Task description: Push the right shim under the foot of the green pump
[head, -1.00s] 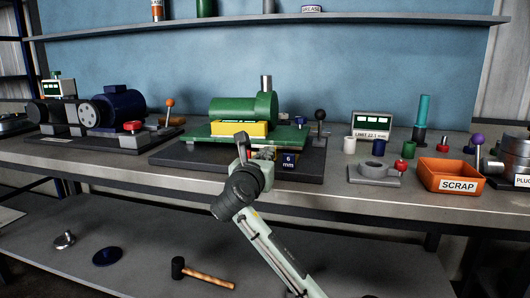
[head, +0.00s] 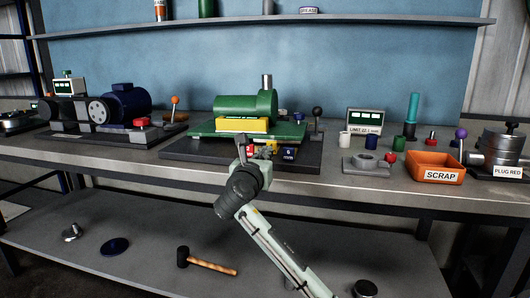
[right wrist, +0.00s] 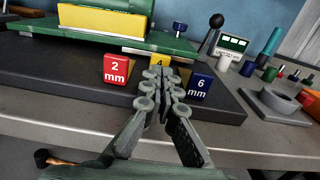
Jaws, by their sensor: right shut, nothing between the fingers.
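The green pump (head: 246,107) has a yellow block (head: 241,125) on its front and rests on a green base plate (head: 205,130). In the right wrist view, three marked shims stand before the plate: a red 2 mm shim (right wrist: 116,69), a yellow 4 mm shim (right wrist: 158,60) and a blue 6 mm shim (right wrist: 200,84). My right gripper (right wrist: 165,88) is shut and empty, pointing at the yellow shim and covering much of it. Whether it touches that shim is unclear. The blue shim also shows in the head view (head: 288,154). My left gripper is out of view.
A dark slab (head: 190,152) lies under the pump. A black-knobbed lever (head: 317,113) stands at its right. Further right are a grey ring fixture (head: 366,165), small cylinders and an orange scrap bin (head: 433,169). A blue motor (head: 122,103) stands left.

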